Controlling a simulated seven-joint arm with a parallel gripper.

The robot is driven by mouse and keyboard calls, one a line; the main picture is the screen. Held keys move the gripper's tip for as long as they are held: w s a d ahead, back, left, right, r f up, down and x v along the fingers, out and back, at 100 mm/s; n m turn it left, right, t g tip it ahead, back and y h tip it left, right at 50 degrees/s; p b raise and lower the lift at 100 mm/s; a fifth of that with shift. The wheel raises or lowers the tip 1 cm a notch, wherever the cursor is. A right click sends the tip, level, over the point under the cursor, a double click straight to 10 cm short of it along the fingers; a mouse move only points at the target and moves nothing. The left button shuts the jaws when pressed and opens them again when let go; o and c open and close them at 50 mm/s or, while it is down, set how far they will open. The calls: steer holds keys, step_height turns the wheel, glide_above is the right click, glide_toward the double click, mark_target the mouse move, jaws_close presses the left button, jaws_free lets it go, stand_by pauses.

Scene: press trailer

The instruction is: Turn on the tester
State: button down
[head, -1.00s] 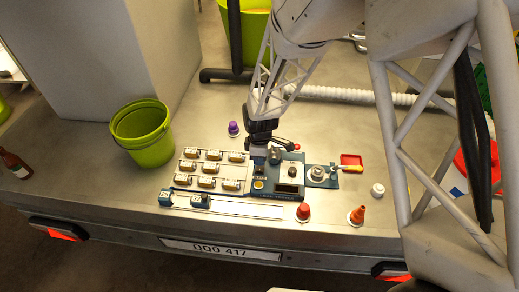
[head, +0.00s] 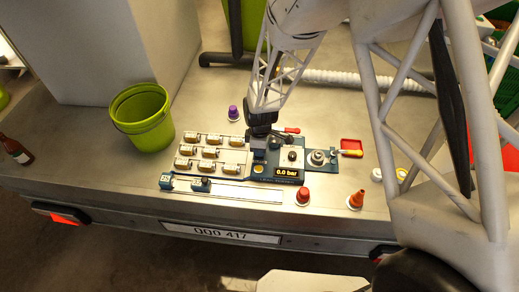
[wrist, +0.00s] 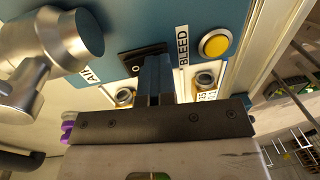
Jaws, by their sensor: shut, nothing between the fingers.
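The tester is a blue panel (head: 275,161) on the metal deck, right of a board of brass fittings. Its display (head: 287,173) is lit and reads 0.0 bar. My gripper (head: 259,153) is at the panel's upper left part. In the wrist view its closed fingers (wrist: 154,90) point at a black rocker switch (wrist: 133,63) marked O, partly hidden by them. I cannot tell if they touch it. A yellow button (wrist: 214,43) labelled BLEED is to the right, and a silver fitting (wrist: 75,42) is at the left near another label.
A green bucket (head: 142,117) stands left of the fittings board (head: 211,152). A purple cap (head: 233,113), a red cap (head: 302,194), an orange cone (head: 356,199) and a red tray (head: 351,147) surround the tester. A slide rail (head: 240,192) lies in front.

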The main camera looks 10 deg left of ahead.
steer(key=shift+s+d+f, duration=0.1)
steer(key=shift+s+f, duration=0.55)
steer(key=shift+f, duration=0.15)
steer(key=shift+w+r, duration=0.1)
steer(key=shift+w, duration=0.05)
steer(key=shift+w+r, duration=0.3)
steer(key=shift+w, duration=0.65)
steer(key=shift+r, duration=0.2)
steer(key=shift+w+r, duration=0.1)
steer(key=shift+r, duration=0.05)
step_height(320, 180, up, 14)
steer(key=s, duration=0.2)
steer(key=shift+s, duration=0.4)
